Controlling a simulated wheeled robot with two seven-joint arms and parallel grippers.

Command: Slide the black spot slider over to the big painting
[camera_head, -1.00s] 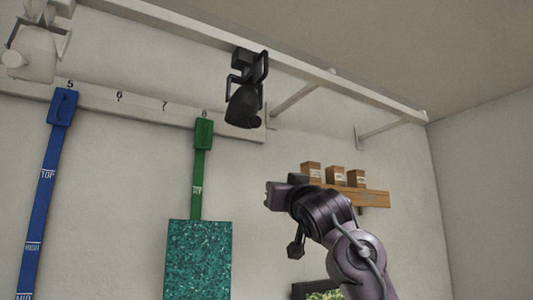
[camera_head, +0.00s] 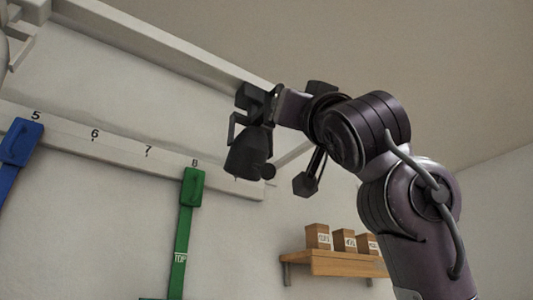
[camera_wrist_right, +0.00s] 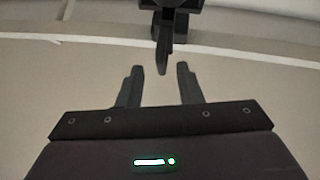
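The black spot slider (camera_head: 246,154) hangs from the white overhead rail, right of the middle of its visible length. My right gripper (camera_head: 277,104) is up beside its upper part, on its right. In the right wrist view the gripper (camera_wrist_right: 157,68) is open, its two fingers apart. A narrow black piece of the slider (camera_wrist_right: 163,50) hangs down just beyond and between the fingertips. I cannot tell whether they touch. No painting face shows clearly. A green strap (camera_head: 183,235) with a clip at mark 8 runs down out of the picture. My left gripper is not in view.
The white rail (camera_head: 160,40) runs along the top of the wall. A lower numbered rail (camera_head: 122,147) carries a blue clip (camera_head: 20,142) near 5. A wooden shelf (camera_head: 330,263) with small boxes is at lower right. A pale fixture shows at the top left edge.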

